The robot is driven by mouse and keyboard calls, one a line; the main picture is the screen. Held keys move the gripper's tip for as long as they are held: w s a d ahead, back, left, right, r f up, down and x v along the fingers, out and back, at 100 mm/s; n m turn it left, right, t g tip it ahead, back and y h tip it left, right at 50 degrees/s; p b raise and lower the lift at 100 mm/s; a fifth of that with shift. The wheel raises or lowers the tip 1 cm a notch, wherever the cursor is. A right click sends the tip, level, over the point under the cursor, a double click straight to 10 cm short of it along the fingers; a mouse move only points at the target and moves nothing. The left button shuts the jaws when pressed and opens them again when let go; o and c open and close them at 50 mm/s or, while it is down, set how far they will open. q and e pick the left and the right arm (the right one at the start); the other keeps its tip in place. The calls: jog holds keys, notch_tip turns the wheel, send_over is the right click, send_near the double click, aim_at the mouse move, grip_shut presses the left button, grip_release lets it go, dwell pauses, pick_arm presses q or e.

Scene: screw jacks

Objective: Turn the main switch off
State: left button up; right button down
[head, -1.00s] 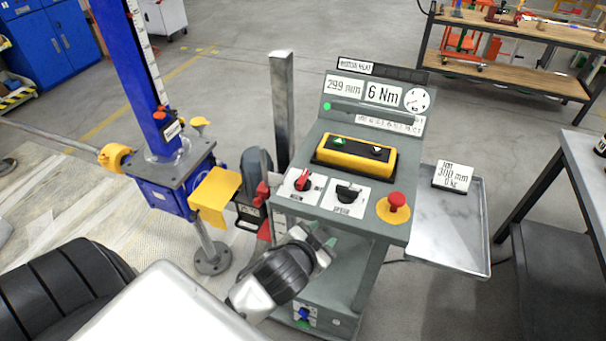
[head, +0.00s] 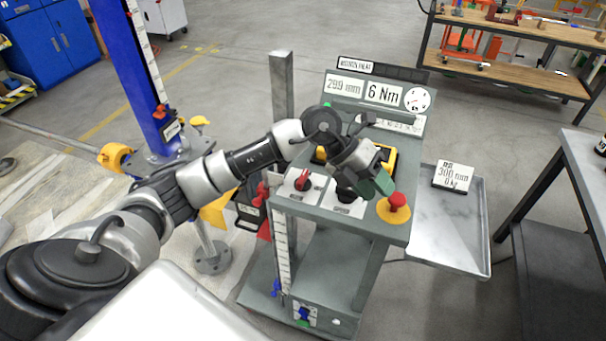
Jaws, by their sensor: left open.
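The main switch is most likely the red rotary knob (head: 303,182) on a white label plate, on the left of the grey console's (head: 370,227) sloped top. A black knob (head: 346,192) on a white plate sits to its right. My left forearm and wrist hide part of the yellow button box (head: 388,157). My right gripper is not in view.
A red mushroom button (head: 397,201) on a yellow base stands right of my gripper. Behind are the display panel (head: 374,95) and a grey post (head: 283,95). A blue screw jack (head: 130,75) stands left. A metal tray (head: 440,235) is at right.

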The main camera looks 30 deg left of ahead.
pick_arm(q)
jog(key=w+a+n+y, duration=0.1)
jog(key=w+a+y, duration=0.1)
jog(key=a+y, duration=0.65)
notch_tip(320, 180, up, 2)
jog(key=n+g, duration=0.2)
send_over(303, 176)
jog(key=shift+y, duration=0.45)
notch_tip(303, 176, down, 9)
jog(key=p, duration=0.3)
jog(key=shift+a+f, duration=0.1)
jog(key=shift+f, duration=0.45)
jog(key=shift+c, duration=0.4)
grip_shut()
